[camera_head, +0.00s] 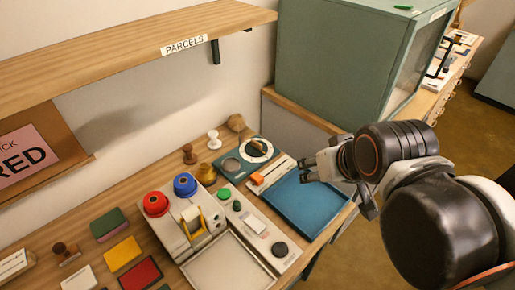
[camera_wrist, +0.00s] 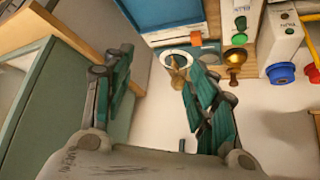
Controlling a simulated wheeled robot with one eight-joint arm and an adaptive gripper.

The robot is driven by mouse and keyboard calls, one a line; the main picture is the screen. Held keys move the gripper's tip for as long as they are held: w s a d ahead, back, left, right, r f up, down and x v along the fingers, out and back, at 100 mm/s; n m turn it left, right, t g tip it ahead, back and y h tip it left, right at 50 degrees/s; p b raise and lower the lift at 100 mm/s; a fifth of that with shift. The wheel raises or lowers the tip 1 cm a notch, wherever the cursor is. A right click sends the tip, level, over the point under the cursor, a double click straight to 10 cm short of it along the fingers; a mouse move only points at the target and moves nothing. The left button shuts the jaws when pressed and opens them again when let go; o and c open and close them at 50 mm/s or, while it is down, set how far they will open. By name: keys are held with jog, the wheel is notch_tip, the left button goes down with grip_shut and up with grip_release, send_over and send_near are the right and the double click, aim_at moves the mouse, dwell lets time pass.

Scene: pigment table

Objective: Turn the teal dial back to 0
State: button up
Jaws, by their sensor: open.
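The dial (camera_head: 256,148) has a white ring around a darker middle with a dark pointer mark, on a teal base at the back of the table. The wrist view also shows the white-ringed dial (camera_wrist: 168,56), with a tan shape over its middle. The right finger partly covers its right side there. Its reading is too small to make out. My gripper (camera_head: 308,168) is open and empty, above the blue tray and to the right of the dial. In the wrist view my gripper (camera_wrist: 158,82) has its two green-padded fingers spread apart, not touching the dial.
The blue tray (camera_head: 310,205) and an orange-handled slider (camera_head: 257,179) lie close to the dial. A brass piece (camera_head: 206,173), stamps and a brown stone (camera_head: 236,122) stand nearby. A green cabinet (camera_head: 335,60) rises behind; a shelf (camera_head: 120,45) overhangs the left.

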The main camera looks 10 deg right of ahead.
jog(key=shift+o, duration=0.5)
jog(key=shift+w+r, duration=0.35)
jog(key=shift+w, duration=0.05)
jog(key=m+g+p, duration=0.4)
jog(key=m+g, duration=0.3)
jog(key=m, duration=0.3)
send_over(256, 142)
notch_tip(256, 142, down, 13)
jog(key=shift+d+r, duration=0.15)
jog(key=shift+w+f, duration=0.1)
jog(key=shift+f, duration=0.4)
notch_tip(256, 142, down, 8)
jog(key=shift+r+b, duration=0.25)
jog(key=shift+b, duration=0.85)
